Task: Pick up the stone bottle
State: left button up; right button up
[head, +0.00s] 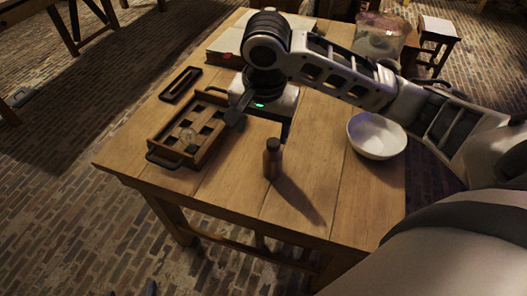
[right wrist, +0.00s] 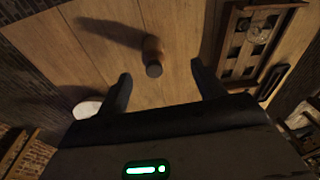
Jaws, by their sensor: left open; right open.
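The stone bottle (head: 272,162) is small, brown and dark-capped. It stands upright on the wooden table near the front edge. In the right wrist view the bottle (right wrist: 153,52) shows beyond the fingertips, between their lines and apart from them. My right gripper (head: 262,123) is open and empty, just behind the bottle in the head view; its fingers also show in the right wrist view (right wrist: 163,82). Only dark tips of my left gripper (head: 132,290) show at the bottom edge of the head view, spread apart and away from the table.
A wooden compartment tray (head: 166,142) with handles is left of the bottle. A small black tray (head: 180,85) lies behind it. A white bowl (head: 378,136) stands to the right. Table around the bottle is clear.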

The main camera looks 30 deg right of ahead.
aim_at(273, 146)
jog(key=shift+m+h, duration=0.5)
jog(key=shift+m, duration=0.1)
jog(key=d+f, duration=0.1)
jog(key=f, duration=0.1)
jog(key=d+f+b, duration=0.1)
jog(key=f, duration=0.2)
jog(key=w+d+f, duration=0.1)
jog(key=f, duration=0.1)
jog(key=shift+d+f+b, duration=0.1)
jog(key=shift+f+b, duration=0.2)
jog(key=shift+f, duration=0.05)
jog(key=shift+w+d+f+b, duration=0.1)
jog(key=shift+w+d+f, duration=0.05)
jog(key=shift+f, duration=0.85)
jog(key=shift+w+d+f+b, duration=0.1)
jog(key=shift+w+d+f, duration=0.05)
jog(key=shift+f, duration=0.85)
jog(key=shift+w+d+f+b, duration=0.1)
jog(key=shift+w+d+f, duration=0.05)
jog(key=shift+f, duration=0.85)
jog(key=c, duration=1.2)
jog(key=shift+r, duration=0.1)
